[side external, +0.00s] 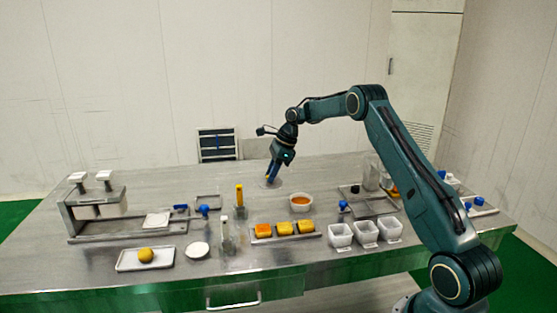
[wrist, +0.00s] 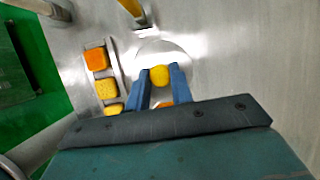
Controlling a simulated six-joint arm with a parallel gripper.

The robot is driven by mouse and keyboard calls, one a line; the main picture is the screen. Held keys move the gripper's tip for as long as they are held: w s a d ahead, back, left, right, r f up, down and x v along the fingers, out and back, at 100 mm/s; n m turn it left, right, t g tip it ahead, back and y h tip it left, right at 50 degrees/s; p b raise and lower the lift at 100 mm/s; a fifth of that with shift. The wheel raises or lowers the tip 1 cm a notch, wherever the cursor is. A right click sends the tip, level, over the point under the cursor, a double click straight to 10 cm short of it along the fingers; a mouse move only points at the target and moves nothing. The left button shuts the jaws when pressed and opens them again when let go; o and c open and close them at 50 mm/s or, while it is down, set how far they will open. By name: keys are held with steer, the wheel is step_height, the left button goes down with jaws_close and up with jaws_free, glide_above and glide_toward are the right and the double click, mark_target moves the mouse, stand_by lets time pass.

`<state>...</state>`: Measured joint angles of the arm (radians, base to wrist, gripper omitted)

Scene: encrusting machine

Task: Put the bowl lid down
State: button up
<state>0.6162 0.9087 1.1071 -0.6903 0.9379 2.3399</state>
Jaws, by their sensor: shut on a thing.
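My gripper (side external: 272,179) points down over the back middle of the table. In the wrist view its blue fingers (wrist: 160,80) are closed on the round yellow knob of the bowl lid (wrist: 160,48). The lid is a pale, see-through disc under the fingertips; it also shows faintly in the side view (side external: 266,184). It is at or close to the table top; I cannot tell whether it touches. The white bowl (side external: 301,208) with orange contents stands uncovered, in front and to the right of the lid. In the wrist view only a bit of orange shows between the fingers.
A tray (side external: 262,238) of orange and yellow blocks lies in front of the bowl. A yellow-topped upright tool (side external: 239,196) stands left of the lid. White containers (side external: 366,233) stand at the right front. The table (side external: 290,172) behind the lid is clear.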

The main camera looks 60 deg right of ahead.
mark_target(279, 181)
steer(key=shift+f, duration=4.95)
steer(key=shift+f, duration=0.1)
steer(key=o, duration=0.9)
steer(key=shift+o, duration=0.2)
steer(key=v, duration=1.2)
steer(key=shift+r, duration=0.2)
